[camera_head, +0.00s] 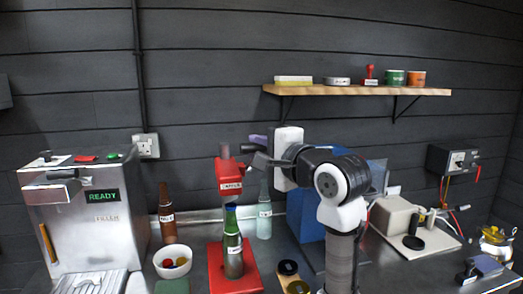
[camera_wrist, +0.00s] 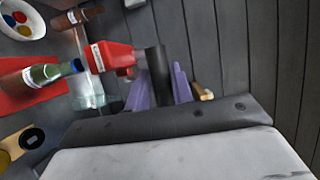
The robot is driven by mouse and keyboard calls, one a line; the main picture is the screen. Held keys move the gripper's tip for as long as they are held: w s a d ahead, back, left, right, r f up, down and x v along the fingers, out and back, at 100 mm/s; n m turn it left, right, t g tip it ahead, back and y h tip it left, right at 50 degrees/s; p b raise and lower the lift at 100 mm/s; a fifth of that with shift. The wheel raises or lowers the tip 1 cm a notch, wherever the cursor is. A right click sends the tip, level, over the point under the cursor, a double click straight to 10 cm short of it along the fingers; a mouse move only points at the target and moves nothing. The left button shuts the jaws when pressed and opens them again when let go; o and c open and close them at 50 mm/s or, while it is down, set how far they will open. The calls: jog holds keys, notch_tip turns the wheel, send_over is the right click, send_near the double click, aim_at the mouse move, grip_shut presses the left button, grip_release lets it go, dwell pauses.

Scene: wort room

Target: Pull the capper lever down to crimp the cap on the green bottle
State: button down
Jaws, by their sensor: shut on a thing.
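The red capper (camera_head: 230,174) stands on its red base (camera_head: 218,274); its red head also shows in the wrist view (camera_wrist: 108,57). The green bottle (camera_head: 233,246) stands upright on the base under the head, with a blue cap (camera_head: 231,208) at its mouth. In the wrist view the green bottle (camera_wrist: 44,73) lies left of the head, its blue cap (camera_wrist: 77,65) close to it. My gripper (camera_wrist: 162,88) is shut on the dark capper lever (camera_wrist: 157,66), with a purple finger on each side. In the head view my gripper (camera_head: 258,150) is at the capper's upper right.
A brown bottle (camera_head: 167,217) and a bowl with coloured caps (camera_head: 173,263) stand left of the capper. A pale clear bottle (camera_head: 264,212) stands just behind right. A steel machine (camera_head: 75,215) is at far left. A wooden shelf (camera_head: 350,90) hangs above my arm.

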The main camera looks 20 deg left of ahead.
jog(key=shift+w+a+r+m+h+p, duration=0.1)
jog(key=shift+w+r+m+h+p, duration=0.15)
jog(key=shift+w+r+p, duration=0.3)
jog(key=shift+w+r+m+h+p, duration=0.15)
jog(key=shift+w+r+h+p, duration=0.2)
jog(key=shift+r+p, duration=0.4)
jog(key=shift+r, duration=0.2)
jog(key=c, duration=1.3)
grip_release()
jog(key=shift+w, duration=0.1)
jog(key=shift+f, duration=0.1)
jog(key=shift+d+f, duration=0.1)
jog(key=shift+d, duration=0.25)
jog(key=b+v, duration=0.4)
jog(key=v, duration=0.9)
jog(key=shift+s+a+r+g+b, duration=0.2)
jog(key=shift+s+r+g+b, duration=0.1)
jog(key=shift+r, duration=0.15)
